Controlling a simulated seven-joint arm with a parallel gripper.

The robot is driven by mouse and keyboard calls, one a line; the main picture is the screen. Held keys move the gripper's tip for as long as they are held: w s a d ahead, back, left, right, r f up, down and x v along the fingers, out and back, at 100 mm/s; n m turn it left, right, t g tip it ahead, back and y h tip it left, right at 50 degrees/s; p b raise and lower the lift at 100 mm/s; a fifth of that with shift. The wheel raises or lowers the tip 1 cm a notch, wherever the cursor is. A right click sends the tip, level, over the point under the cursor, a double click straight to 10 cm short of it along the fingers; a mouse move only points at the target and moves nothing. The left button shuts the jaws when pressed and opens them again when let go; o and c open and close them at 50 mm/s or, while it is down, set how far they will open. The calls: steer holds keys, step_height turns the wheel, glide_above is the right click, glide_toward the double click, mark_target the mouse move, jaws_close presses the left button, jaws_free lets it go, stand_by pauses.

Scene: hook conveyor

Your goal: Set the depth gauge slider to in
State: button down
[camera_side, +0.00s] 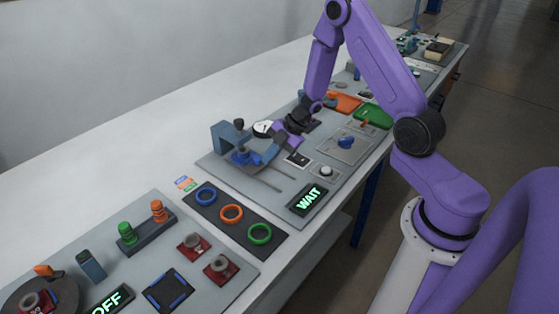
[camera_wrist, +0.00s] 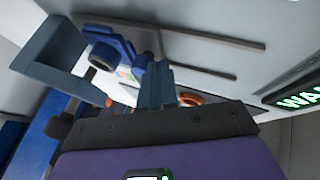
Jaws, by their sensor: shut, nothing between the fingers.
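I cannot tell for certain which part is the depth gauge slider. A blue sliding piece (camera_side: 243,157) sits beside a blue-grey bracket (camera_side: 226,136), at the end of two thin rails (camera_side: 262,181) on the grey panel. In the wrist view the blue piece (camera_wrist: 112,44) is just beyond my fingers, and the bracket (camera_wrist: 52,58) is at left. My gripper (camera_side: 268,154) is shut and empty, low and close to the right of the blue piece. In the wrist view my fingers (camera_wrist: 157,72) are together. Whether they touch the blue piece is unclear.
A round white dial (camera_side: 263,128) stands behind my gripper. A lit WAIT display (camera_side: 308,199) and a white button (camera_side: 325,171) are at the panel's front. A blue knob (camera_side: 346,143) is to the right. Coloured rings (camera_side: 231,213) lie on a dark strip in front.

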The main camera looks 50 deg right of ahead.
steer(key=shift+w, duration=0.8)
steer(key=s, duration=0.2)
steer(key=s+d, duration=0.1)
steer(key=s, duration=0.1)
steer(key=shift+s, duration=0.1)
steer(key=v, duration=1)
steer(key=a+r+m+t+h, duration=0.2)
steer(key=a+r+m+h, duration=0.3)
steer(key=a+r, duration=0.4)
steer(key=s+a+m+g, duration=0.1)
steer(key=s+a+g, duration=0.2)
steer(key=s, duration=1)
steer(key=s+a+r+m+g, duration=0.1)
steer(key=s+a+g, duration=0.2)
steer(key=s, duration=1)
steer(key=shift+r+h, duration=0.3)
